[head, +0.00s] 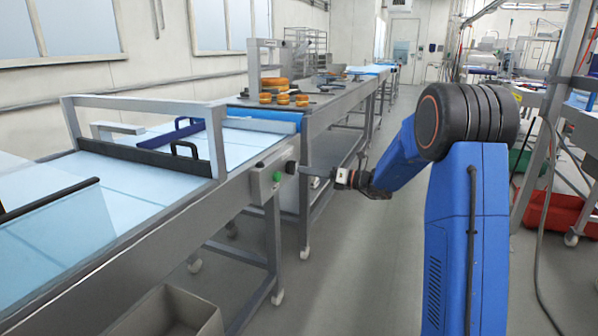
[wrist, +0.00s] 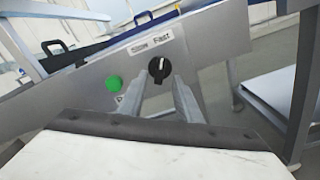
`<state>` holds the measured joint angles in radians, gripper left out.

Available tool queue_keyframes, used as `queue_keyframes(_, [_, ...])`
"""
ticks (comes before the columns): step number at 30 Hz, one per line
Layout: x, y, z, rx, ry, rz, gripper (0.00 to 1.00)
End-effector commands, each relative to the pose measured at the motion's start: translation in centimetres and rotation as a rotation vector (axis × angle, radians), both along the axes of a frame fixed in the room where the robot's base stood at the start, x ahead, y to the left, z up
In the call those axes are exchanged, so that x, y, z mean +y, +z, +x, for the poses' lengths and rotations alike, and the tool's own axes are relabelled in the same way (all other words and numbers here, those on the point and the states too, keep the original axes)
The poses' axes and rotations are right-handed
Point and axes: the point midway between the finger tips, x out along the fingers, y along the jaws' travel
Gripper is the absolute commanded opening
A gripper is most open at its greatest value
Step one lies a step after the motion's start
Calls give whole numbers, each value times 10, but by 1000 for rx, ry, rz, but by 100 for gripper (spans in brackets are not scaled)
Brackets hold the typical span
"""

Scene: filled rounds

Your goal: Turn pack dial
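The pack dial is a black round knob (wrist: 159,69) with a white pointer mark, under a label reading "Slow Fast" on the grey machine side in the wrist view. In the head view the dial (head: 290,167) sits on the right end of the control box, by the conveyor's edge. My gripper (wrist: 165,92) has its two grey fingers apart, below and to either side of the dial, with nothing seen between them. I cannot tell whether the fingers touch the knob. In the head view my gripper (head: 335,178) is small, to the right of the dial.
A green button (wrist: 114,83) is left of the dial. The conveyor (head: 130,180) has a metal frame and handled covers. A metal bin (head: 165,312) stands below it. A table (head: 330,105) with orange rounds stands behind. The aisle floor right of the conveyor is partly clear.

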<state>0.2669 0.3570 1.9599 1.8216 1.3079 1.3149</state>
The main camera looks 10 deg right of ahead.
Motion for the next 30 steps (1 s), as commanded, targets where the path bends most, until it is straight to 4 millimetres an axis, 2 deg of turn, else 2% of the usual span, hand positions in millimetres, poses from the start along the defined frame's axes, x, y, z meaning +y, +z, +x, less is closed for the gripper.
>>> queue_keyframes(3, [15,0,10,-1,2,1,31])
queue_keyframes(9, [28,0,20,0,1,0,31])
queue_keyframes(20, [31,0,23,0,0,0,31])
queue_keyframes(24, [31,0,23,0,0,0,0])
queue_keyframes(30, [31,0,23,-2,0,-1,0])
